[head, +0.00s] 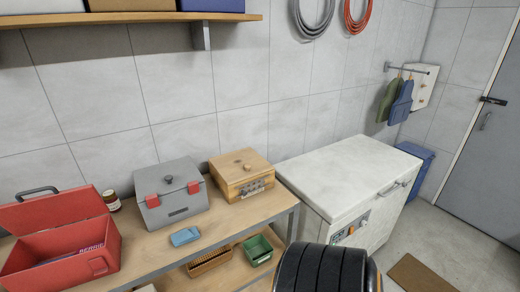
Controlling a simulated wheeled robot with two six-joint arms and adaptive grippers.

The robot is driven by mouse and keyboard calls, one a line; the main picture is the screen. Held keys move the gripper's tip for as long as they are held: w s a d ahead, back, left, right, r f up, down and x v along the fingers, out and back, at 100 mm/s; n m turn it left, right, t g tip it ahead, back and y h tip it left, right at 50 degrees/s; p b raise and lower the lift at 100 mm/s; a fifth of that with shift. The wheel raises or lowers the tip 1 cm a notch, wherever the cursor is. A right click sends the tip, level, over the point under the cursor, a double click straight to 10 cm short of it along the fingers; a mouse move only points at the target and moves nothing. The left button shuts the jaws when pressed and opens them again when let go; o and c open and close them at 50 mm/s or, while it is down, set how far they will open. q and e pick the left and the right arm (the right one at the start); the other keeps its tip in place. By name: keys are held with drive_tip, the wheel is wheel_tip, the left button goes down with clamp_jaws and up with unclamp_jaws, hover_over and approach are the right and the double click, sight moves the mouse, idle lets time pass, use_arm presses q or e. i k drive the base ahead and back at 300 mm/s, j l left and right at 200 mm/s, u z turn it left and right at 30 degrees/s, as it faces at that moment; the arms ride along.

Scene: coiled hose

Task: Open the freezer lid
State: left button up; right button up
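The white chest freezer (325,232) stands on the floor right of the workbench, against the tiled wall. Its lid (345,175) lies flat and closed on top. A handle (390,188) shows on the front edge of the lid, near its right end. A small control panel with a dial (350,230) is on the front of the body, at the left. A black ribbed shape at the bottom edge hides part of the freezer's lower front; I cannot tell what it is. Neither of my grippers is in view.
The workbench (140,248) holds an open red toolbox (60,255), a grey box (172,200) and a wooden box (242,175). A blue bin (425,165) stands right of the freezer. A brown mat (420,275) lies on otherwise clear floor before the door (490,160).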

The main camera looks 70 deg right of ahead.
sight(336, 180)
drive_tip(key=z, duration=3.3)
